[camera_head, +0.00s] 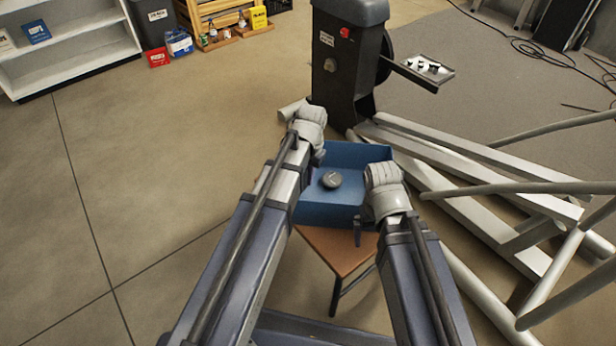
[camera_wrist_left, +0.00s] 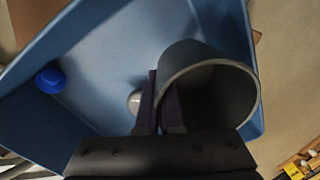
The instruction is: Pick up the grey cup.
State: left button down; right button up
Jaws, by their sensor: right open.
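The grey cup (camera_wrist_left: 225,88) is large in the left wrist view, its open mouth tilted toward the camera. My left gripper (camera_wrist_left: 160,92) is shut on the cup's left wall, with one dark finger outside and one inside the rim. The cup is over or in the blue bin (camera_wrist_left: 105,30); I cannot tell if it touches the floor of the bin. In the head view, my left wrist (camera_head: 309,122) is at the left rim of the bin (camera_head: 325,214) and hides the fingers. My right gripper (camera_head: 358,232) is at the bin's front right, open.
A dark grey rounded object (camera_head: 331,180) lies in the bin. A blue cap-like object (camera_wrist_left: 50,80) is in the bin's corner. The bin stands on a wooden stool (camera_head: 340,250). The floor to the left is clear.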

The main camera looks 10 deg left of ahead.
pick_arm(q)
notch_tip(320, 180, up, 14)
jog(key=p, duration=1.2)
jog(key=shift+f+p, duration=0.15)
jog(key=shift+p, duration=0.15)
pick_arm(e)
notch_tip(320, 180, up, 14)
jog(key=shift+f, duration=0.15)
jog(key=shift+a, duration=0.1)
jog(key=shift+c, duration=0.2)
